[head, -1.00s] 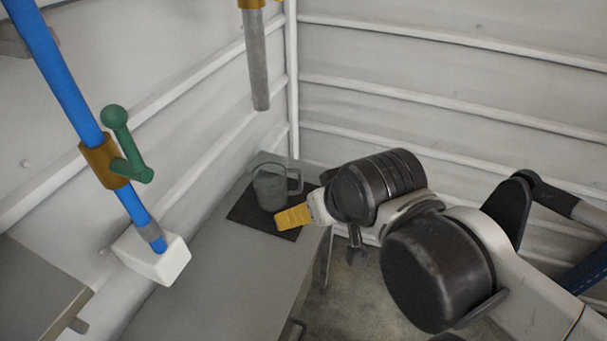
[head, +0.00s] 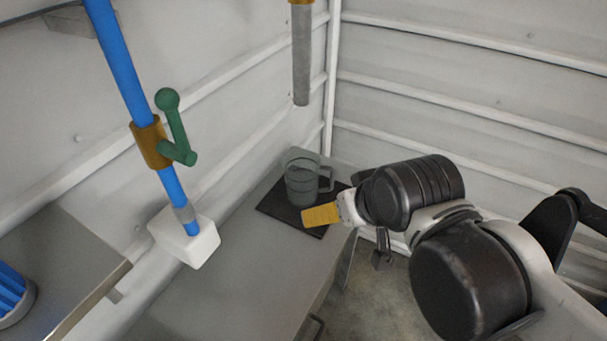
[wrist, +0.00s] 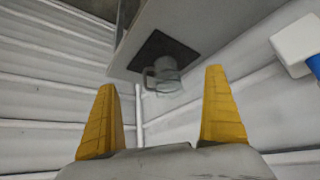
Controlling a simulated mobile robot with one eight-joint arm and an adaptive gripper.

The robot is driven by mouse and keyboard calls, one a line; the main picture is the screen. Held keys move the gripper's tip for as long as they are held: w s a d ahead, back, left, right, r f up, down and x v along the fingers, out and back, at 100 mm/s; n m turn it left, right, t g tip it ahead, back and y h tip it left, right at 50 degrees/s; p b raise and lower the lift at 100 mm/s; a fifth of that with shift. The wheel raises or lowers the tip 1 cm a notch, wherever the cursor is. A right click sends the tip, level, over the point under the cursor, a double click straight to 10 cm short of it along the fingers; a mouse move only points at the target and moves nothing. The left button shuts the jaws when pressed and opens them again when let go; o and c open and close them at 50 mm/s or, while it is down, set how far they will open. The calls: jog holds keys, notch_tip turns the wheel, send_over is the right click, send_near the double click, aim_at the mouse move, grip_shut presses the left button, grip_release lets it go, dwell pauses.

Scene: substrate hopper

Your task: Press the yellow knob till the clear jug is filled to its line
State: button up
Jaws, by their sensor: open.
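The clear jug (head: 302,184) stands upright on a dark mat (head: 273,209) on the grey bench, its handle to the right in the head view. It also shows between my fingers in the wrist view (wrist: 168,80). I cannot make out its line or any contents. My gripper (head: 321,215), with yellow finger pads, appears just right of and in front of the jug in the head view. In the wrist view my gripper (wrist: 161,80) is open and empty, its fingers wide apart. No yellow knob can be made out. A grey spout pipe (head: 301,58) with a yellow-brown collar hangs above the bench.
A blue pipe (head: 120,62) with a brown collar, green lever (head: 177,128) and white block (head: 187,240) stands left of the jug. A grey surface (head: 75,255) holds a blue ribbed item (head: 12,290) at left. The bench's near part is clear.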

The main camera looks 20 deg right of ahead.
jog(key=c, duration=1.7)
jog(key=shift+r, duration=0.2)
grip_shut()
jog(key=w+d+r+m+y+p, duration=0.1)
jog(key=w+r+m+y+p, duration=0.3)
jog(key=r+m+p, duration=0.35)
jog(key=w+d+r+m+y+p, duration=0.1)
jog(key=w+r+m+y+p, duration=0.2)
jog(key=w+r+m+p, duration=0.35)
jog(key=d+r+m+t+y+p, duration=0.4)
jog(key=d+r+m+p, duration=0.5)
jog(key=r, duration=0.9)
jog(key=d+m+y, duration=0.2)
jog(key=d+m, duration=0.1)
jog(key=d, duration=0.1)
jog(key=shift+d+t, duration=0.2)
jog(key=shift+t, duration=0.2)
